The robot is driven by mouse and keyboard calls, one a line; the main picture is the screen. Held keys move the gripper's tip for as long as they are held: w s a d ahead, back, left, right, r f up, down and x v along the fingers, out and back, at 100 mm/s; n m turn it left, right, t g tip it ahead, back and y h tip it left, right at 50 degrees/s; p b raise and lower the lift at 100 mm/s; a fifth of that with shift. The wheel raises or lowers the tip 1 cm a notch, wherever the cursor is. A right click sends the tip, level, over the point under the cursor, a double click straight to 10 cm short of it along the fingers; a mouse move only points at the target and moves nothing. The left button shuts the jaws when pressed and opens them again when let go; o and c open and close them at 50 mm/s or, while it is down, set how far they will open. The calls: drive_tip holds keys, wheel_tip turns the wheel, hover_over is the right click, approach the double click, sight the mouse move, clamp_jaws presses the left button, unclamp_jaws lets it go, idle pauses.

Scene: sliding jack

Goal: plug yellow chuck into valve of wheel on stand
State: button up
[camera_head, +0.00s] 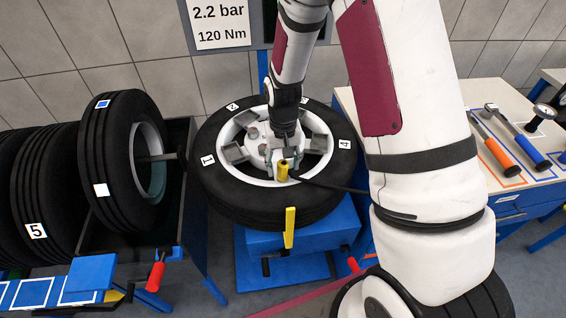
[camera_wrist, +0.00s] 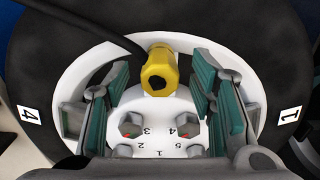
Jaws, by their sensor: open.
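The wheel (camera_head: 325,195) lies flat on the blue stand (camera_head: 342,222), with a white rim and number labels on its tyre. The yellow chuck (camera_head: 282,171) stands at the near part of the rim, with a black hose running off it to the right. In the wrist view the chuck (camera_wrist: 158,72) is between the fingers of my gripper (camera_wrist: 158,88), which is open with a gap on both sides. The hose (camera_wrist: 105,40) leaves it toward the upper left. The valve is hidden, so I cannot tell whether the chuck sits on it.
Tyres (camera_head: 122,160) stand upright in a rack at the left. A bench (camera_head: 510,160) at the right holds orange and blue torque wrenches. A yellow upright piece (camera_head: 290,228) stands before the wheel. A sign (camera_head: 219,22) reads 2.2 bar, 120 Nm.

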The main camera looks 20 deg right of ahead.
wheel_tip(320, 180, up, 12)
idle(0.5)
wheel_tip(320, 180, up, 8)
drive_tip(key=t, duration=0.1)
hover_over(283, 164)
drive_tip(key=s, duration=0.3)
drive_tip(key=s+r+n+t, duration=0.1)
drive_tip(key=s+r+t, duration=0.1)
drive_tip(key=s+r, duration=0.45)
drive_tip(key=s+r+n+t, duration=0.1)
drive_tip(key=s+r, duration=0.5)
drive_tip(key=s, duration=0.6)
drive_tip(key=shift+r+t, duration=0.15)
drive_tip(key=shift+t, duration=0.65)
